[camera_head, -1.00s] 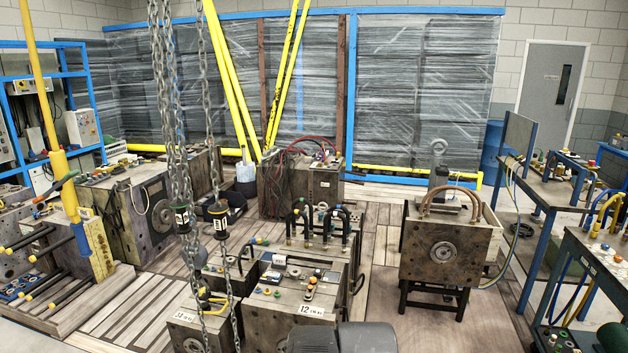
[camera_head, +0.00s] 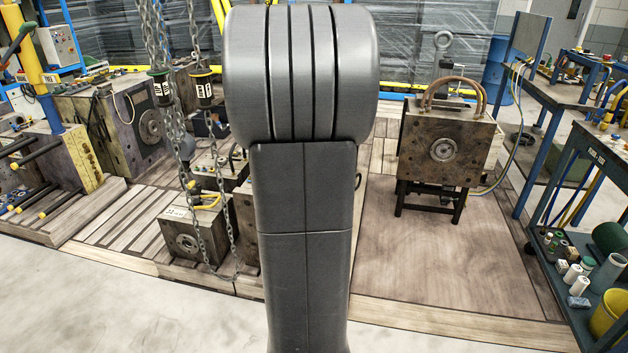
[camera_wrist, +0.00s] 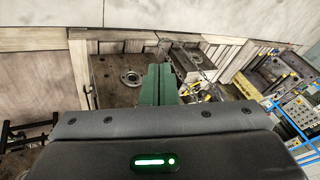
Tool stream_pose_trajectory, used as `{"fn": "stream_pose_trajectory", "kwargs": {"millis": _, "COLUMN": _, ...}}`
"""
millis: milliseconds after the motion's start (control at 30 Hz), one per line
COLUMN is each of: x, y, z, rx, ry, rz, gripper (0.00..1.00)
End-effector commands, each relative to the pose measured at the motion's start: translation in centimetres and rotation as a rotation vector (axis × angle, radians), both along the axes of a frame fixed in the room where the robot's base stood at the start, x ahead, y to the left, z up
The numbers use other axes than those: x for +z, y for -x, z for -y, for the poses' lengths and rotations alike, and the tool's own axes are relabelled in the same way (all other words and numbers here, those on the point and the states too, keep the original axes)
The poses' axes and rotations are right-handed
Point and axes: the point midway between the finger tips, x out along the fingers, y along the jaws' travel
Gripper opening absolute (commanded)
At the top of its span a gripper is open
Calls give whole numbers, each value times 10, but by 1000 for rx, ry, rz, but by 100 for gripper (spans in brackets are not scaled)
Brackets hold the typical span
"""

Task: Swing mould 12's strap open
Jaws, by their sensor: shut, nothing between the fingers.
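Mould 12 is mostly hidden behind my raised arm in the head view; a dark strip of its block (camera_head: 246,228) shows left of the arm. In the wrist view, a brown steel block with a round ring, apparently mould 12 (camera_wrist: 110,84), lies just left of the fingers. Its strap cannot be made out in either view. My gripper (camera_wrist: 159,70) has green fingers pressed together with nothing between them. The fingers overlap the block's right part in the picture; I cannot tell whether they touch it. The head view does not show the fingers.
A smaller mould (camera_head: 188,240) stands left of mould 12, with hanging chains (camera_head: 205,190) close in front. A large mould on a black stand (camera_head: 450,145) is to the right. A tool cart (camera_head: 580,250) stands far right. Bare floor (camera_head: 130,310) lies in front.

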Motion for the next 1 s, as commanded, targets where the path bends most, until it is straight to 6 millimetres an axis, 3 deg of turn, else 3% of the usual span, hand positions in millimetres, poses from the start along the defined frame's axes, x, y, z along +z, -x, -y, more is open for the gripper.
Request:
{"fn": "stream_pose_trajectory", "kwargs": {"millis": 33, "x": -35, "y": -15, "z": -6, "rx": -1, "ry": -14, "rz": 13, "gripper": 0}}
{"fn": "stream_pose_trajectory", "kwargs": {"millis": 200, "x": -83, "y": -55, "z": -23, "rx": -8, "ry": -56, "rz": 63, "gripper": 0}}
{"fn": "stream_pose_trajectory", "kwargs": {"millis": 300, "x": -101, "y": -71, "z": -30, "rx": -11, "ry": -68, "rz": 86, "gripper": 0}}
{"fn": "stream_pose_trajectory", "kwargs": {"millis": 500, "x": -114, "y": -86, "z": -36, "rx": -17, "ry": -81, "rz": 105, "gripper": 0}}
{"fn": "stream_pose_trajectory", "kwargs": {"millis": 1000, "x": -113, "y": -86, "z": -36, "rx": -17, "ry": -81, "rz": 106, "gripper": 0}}
